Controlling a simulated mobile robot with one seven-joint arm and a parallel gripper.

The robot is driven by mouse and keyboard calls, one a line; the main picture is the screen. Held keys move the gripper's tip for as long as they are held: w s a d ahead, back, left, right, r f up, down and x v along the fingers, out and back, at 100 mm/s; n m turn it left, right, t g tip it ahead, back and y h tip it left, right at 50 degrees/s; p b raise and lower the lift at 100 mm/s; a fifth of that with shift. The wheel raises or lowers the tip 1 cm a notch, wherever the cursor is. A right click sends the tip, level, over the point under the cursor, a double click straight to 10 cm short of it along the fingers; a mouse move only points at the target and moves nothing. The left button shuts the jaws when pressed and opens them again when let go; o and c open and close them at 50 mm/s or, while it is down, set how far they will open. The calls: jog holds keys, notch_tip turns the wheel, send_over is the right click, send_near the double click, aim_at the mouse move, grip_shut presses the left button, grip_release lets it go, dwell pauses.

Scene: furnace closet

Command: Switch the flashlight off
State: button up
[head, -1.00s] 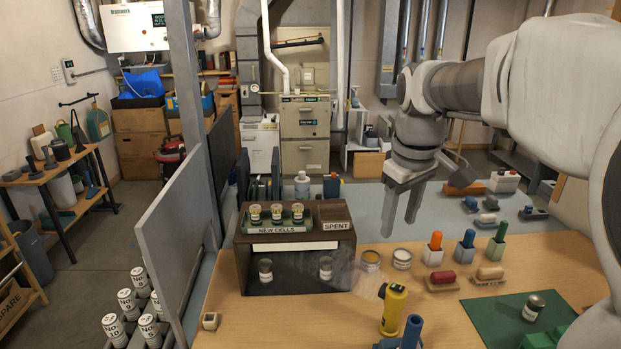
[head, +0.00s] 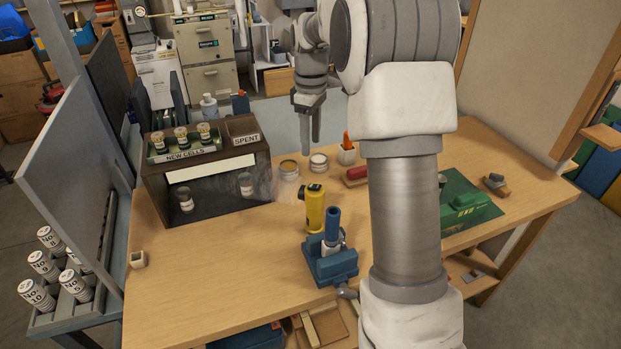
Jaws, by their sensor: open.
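The yellow flashlight (head: 315,212) stands upright on the wooden workbench, just behind the blue vise. Its head is at the top and faces left. A faint pale haze like a beam spreads left from it toward the dark box (head: 160,195), so it looks lit. Its switch is too small to make out. My gripper (head: 310,140) points down, open and empty, above the far part of the bench. It is behind the flashlight in the picture and apart from it.
The blue vise (head: 330,262) holds a blue cylinder close in front of the flashlight. The bench's front left is mostly clear.

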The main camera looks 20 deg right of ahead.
aim_at(311, 186)
notch_tip(311, 186, down, 12)
jog(key=shift+f, duration=0.1)
dwell(0.4)
grip_shut()
